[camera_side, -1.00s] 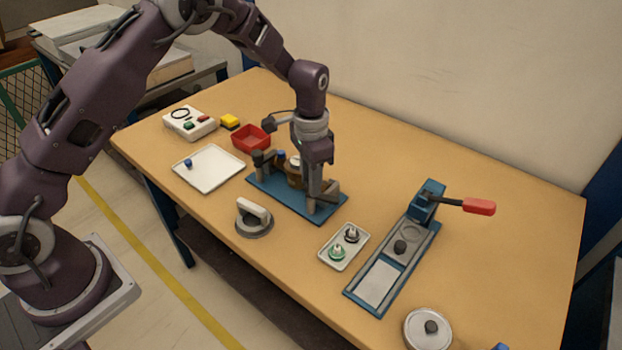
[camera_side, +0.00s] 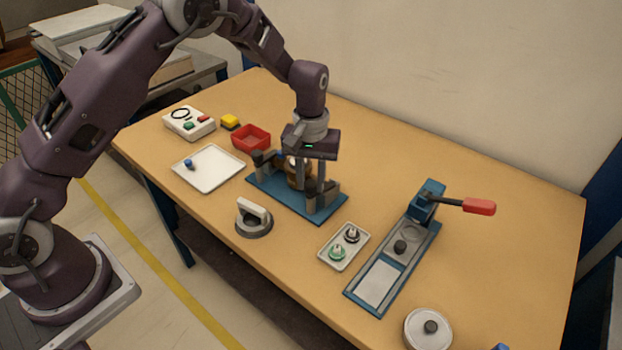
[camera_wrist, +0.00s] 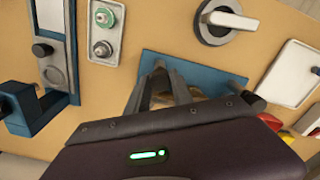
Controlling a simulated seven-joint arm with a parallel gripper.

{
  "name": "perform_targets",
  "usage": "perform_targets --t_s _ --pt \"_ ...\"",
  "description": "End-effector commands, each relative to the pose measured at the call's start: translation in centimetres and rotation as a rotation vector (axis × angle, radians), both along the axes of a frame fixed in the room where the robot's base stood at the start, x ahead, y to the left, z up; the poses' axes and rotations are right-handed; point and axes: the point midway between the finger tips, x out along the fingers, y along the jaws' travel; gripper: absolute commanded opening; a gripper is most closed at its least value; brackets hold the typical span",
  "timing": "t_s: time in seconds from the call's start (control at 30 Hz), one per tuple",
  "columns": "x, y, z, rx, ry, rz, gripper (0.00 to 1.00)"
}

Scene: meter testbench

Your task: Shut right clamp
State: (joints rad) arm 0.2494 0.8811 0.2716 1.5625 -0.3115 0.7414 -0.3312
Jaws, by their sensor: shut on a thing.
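The blue fixture plate (camera_side: 265,190) lies mid-table in the side view and also shows in the wrist view (camera_wrist: 222,79). A brass-coloured meter body (camera_side: 293,181) sits on it, partly hidden by my fingers. The left clamp (camera_side: 262,160) is a dark part at the plate's left end. The right clamp (camera_side: 328,194) is at the right end. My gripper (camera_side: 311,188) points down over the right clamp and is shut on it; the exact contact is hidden. In the wrist view my fingers (camera_wrist: 163,78) reach over the plate, with the clamp mostly hidden.
A round grey base with a white handle (camera_side: 253,213) stands in front of the plate. A small tray with connectors (camera_side: 330,262) and a blue press with a red handle (camera_side: 479,207) are to the right. A white tray (camera_side: 213,178) and red bin (camera_side: 250,137) are left.

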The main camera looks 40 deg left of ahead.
Motion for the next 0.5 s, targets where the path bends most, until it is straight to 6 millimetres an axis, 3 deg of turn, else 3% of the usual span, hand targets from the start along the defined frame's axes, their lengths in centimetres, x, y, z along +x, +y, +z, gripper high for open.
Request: perform_targets --t_s 0.5 --pt "0.11 0.01 0.14 0.0 -0.004 0.273 0.0"
